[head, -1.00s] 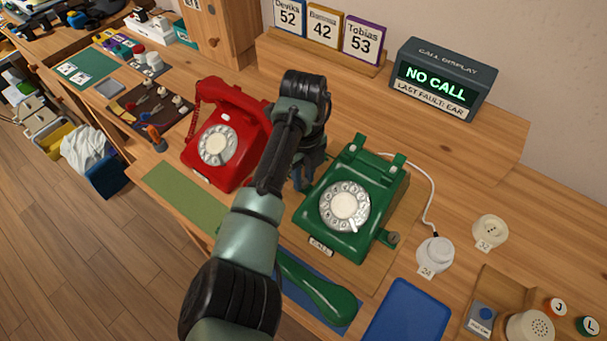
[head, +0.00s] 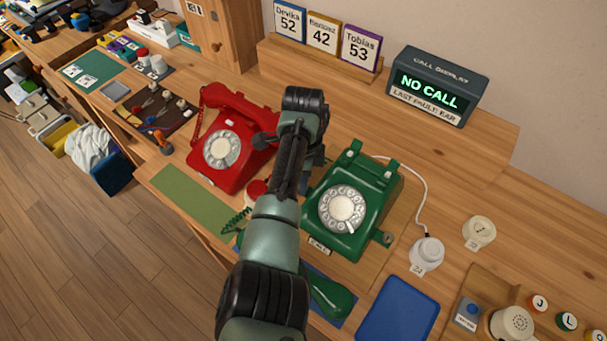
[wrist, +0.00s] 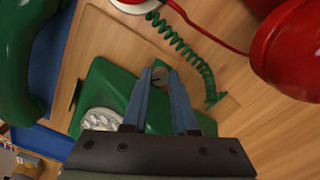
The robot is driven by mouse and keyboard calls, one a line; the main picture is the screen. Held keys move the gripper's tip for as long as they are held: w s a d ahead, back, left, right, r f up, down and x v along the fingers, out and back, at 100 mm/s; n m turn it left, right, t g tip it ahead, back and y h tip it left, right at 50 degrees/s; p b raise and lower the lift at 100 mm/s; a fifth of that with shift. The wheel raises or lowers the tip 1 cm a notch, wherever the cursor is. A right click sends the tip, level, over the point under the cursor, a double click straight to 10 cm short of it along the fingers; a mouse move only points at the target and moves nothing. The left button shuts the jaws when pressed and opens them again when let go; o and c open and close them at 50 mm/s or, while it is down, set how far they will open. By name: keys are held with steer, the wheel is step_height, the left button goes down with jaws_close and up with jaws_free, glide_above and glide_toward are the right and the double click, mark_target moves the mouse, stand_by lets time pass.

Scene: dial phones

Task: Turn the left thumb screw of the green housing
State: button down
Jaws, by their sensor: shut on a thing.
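The green housing (head: 352,205) is a dial phone body right of centre in the head view. It also shows in the wrist view (wrist: 103,80), lower left, with its dial (wrist: 101,121). In the wrist view my gripper (wrist: 161,73) has its two blue fingers shut on a small grey thumb screw (wrist: 161,78) at the housing's edge. In the head view my arm hides this left screw and most of the gripper. The right thumb screw (head: 388,239) shows on the housing's other side. The call display (head: 437,86) reads NO CALL.
A red phone (head: 232,140) stands close on the left. A green handset (head: 330,297) lies in front, and a green coiled cord (wrist: 189,50) runs near the gripper. A blue mat (head: 396,309) and white round parts (head: 427,252) lie to the right.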

steer(key=n+p, duration=0.1)
steer(key=n, duration=0.2)
steer(key=shift+r+n, duration=0.15)
steer(key=shift+n, duration=0.25)
steer(key=n+p, duration=0.1)
steer(key=n, duration=0.2)
steer(key=shift+n, duration=0.3)
steer(key=n, duration=0.4)
steer(key=shift+n+p, duration=0.3)
steer(key=shift+p, duration=0.1)
steer(key=n, duration=0.3)
steer(key=shift+n, duration=0.3)
steer(key=n, duration=0.5)
steer(key=shift+p, duration=0.35)
steer(key=n, duration=0.6)
steer(key=c, duration=0.7)
jaws_free()
